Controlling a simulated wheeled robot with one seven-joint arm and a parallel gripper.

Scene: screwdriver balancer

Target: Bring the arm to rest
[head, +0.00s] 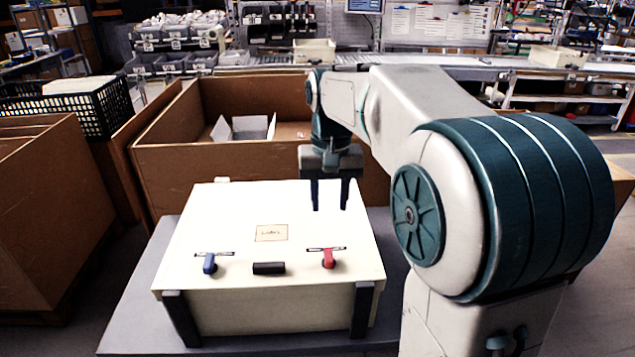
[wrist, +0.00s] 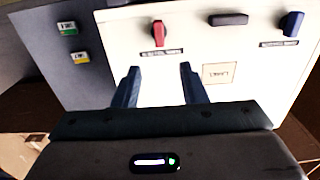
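My gripper (head: 330,194) points down above the back right part of a white box-like panel (head: 215,215). Its two dark fingers are apart with nothing between them, and they also show in the wrist view (wrist: 157,86). On the panel are a blue knob (head: 209,263), a black bar handle (head: 269,268) and a red knob (head: 328,258). In the wrist view the red knob (wrist: 158,33) lies beyond the fingers, clear of them. The blue knob (wrist: 292,24) is at the upper right there. Whether the fingertips touch the panel is hard to tell; they appear above it.
The panel rests on a grey table (head: 140,310). A large open cardboard box (head: 165,165) stands behind it, with another cardboard box (head: 45,215) at the left. A green tag (wrist: 67,28) and a yellow tag (wrist: 80,57) show on the grey surface. Shelves and a conveyor are farther back.

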